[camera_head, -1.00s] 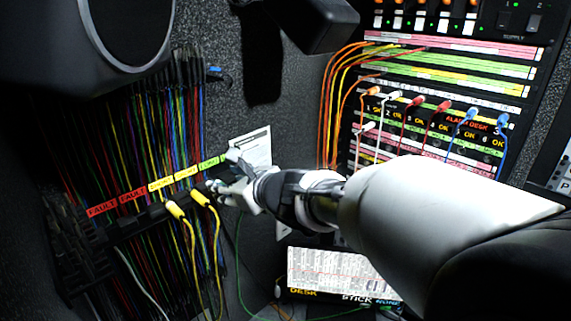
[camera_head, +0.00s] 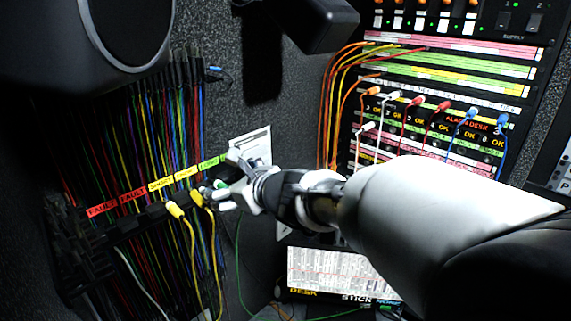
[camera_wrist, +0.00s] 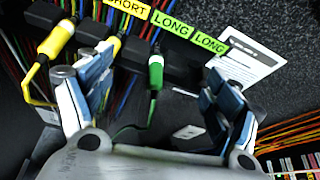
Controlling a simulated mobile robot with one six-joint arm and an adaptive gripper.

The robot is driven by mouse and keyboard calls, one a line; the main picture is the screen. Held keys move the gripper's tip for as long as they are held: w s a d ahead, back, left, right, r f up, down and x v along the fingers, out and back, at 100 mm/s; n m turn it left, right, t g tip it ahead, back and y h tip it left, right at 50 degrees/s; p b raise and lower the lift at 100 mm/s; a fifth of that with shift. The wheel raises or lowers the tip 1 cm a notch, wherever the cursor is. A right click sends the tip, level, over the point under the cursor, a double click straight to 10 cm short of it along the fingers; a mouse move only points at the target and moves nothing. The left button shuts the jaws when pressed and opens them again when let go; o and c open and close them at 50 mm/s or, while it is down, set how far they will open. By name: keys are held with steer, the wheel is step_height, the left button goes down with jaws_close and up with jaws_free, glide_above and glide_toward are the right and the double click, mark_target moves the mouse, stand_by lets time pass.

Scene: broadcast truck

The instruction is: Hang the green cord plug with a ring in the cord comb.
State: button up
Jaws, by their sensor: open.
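The green cord plug (camera_wrist: 156,76) stands upright in the wrist view, its top at the black cord comb (camera_wrist: 182,73) below the green LONG labels. A pale band shows near its top; whether it is the ring, and how the plug sits in the slot, I cannot tell. Its thin dark green cord runs down and left. My gripper (camera_wrist: 158,72) is open, one finger on each side of the plug, with visible gaps. In the head view my gripper (camera_head: 222,192) is at the right end of the comb (camera_head: 125,226), where the plug is mostly hidden.
Two yellow plugs (camera_head: 174,209) hang at the comb left of my gripper; one shows close to the left finger in the wrist view (camera_wrist: 57,40). A white card (camera_head: 252,146) is on the wall behind. A patch panel (camera_head: 440,120) with several cords stands right.

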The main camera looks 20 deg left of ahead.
steer(key=shift+s+d, duration=0.1)
steer(key=shift+d, duration=0.1)
steer(key=shift+s+d+b, duration=0.2)
steer(key=shift+s+d, duration=0.1)
steer(key=shift+d, duration=0.2)
steer(key=shift+s+d+b, duration=0.15)
steer(key=shift+s+d, duration=0.1)
steer(key=shift+d, duration=0.25)
steer(key=shift+s+d, duration=0.1)
steer(key=shift+d, duration=0.05)
steer(key=d, duration=0.1)
steer(key=s+d, duration=0.1)
steer(key=d, duration=0.1)
steer(key=s+d, duration=0.1)
steer(key=shift+s+d+b, duration=0.1)
steer(key=shift+d+b, duration=0.1)
steer(key=shift+b, duration=0.2)
